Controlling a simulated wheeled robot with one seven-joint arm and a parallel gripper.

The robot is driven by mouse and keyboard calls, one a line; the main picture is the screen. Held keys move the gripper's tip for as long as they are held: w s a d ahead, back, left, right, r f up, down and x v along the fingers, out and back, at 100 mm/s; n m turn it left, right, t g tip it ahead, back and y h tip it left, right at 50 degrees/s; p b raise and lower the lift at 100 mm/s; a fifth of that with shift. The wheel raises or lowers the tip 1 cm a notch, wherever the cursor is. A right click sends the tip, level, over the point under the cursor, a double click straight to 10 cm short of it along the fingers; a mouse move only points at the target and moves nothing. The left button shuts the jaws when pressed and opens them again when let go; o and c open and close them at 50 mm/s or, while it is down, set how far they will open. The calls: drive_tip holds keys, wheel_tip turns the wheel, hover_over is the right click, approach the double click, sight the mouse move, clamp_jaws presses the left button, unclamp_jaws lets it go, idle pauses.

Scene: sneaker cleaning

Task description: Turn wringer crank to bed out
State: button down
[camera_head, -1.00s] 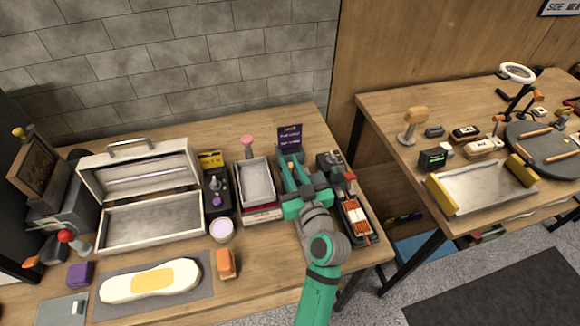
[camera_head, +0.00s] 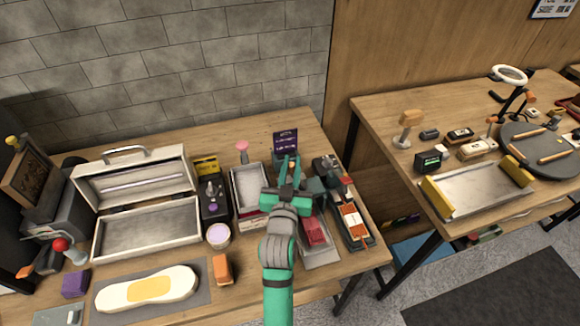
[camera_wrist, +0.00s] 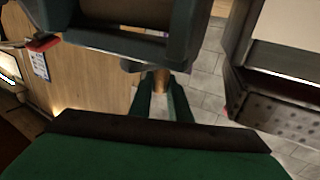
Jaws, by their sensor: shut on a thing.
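My gripper (camera_head: 289,168) is near the back of the left table, over the dark green wringer (camera_head: 316,186). In the wrist view its two green fingers (camera_wrist: 163,98) are shut on a small tan grip, which appears to be the crank handle (camera_wrist: 161,78). Dark green frame parts of the wringer (camera_wrist: 125,45) stand close above the fingers. The crank arm is mostly hidden by my gripper in the head view.
To the left are a grey tray with a white rim (camera_head: 235,212) and a pink-topped tool (camera_head: 242,150). To the right is a red-knobbed device (camera_head: 345,182) with an orange-and-white piece (camera_head: 352,220). A purple sign (camera_head: 285,143) stands behind. A gap separates the second table (camera_head: 385,118).

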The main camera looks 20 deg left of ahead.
drive_tip(key=shift+w+d+m+h, duration=0.15)
drive_tip(key=shift+w+m+h, duration=0.1)
drive_tip(key=shift+m+h, duration=0.55)
drive_tip(key=shift+w+d+m+h, duration=0.2)
drive_tip(key=shift+m+h, duration=0.2)
drive_tip(key=shift+h, duration=0.7)
drive_tip(key=shift+m+h, duration=0.6)
drive_tip(key=shift+h, duration=0.3)
drive_tip(key=shift+w+d+m+h, duration=0.2)
drive_tip(key=shift+d+m+h, duration=0.1)
drive_tip(key=shift+h, duration=0.5)
drive_tip(key=c, duration=1.6)
unclamp_jaws()
drive_tip(key=shift+c, duration=0.2)
drive_tip(key=v, duration=1)
drive_tip(key=shift+s, duration=0.35)
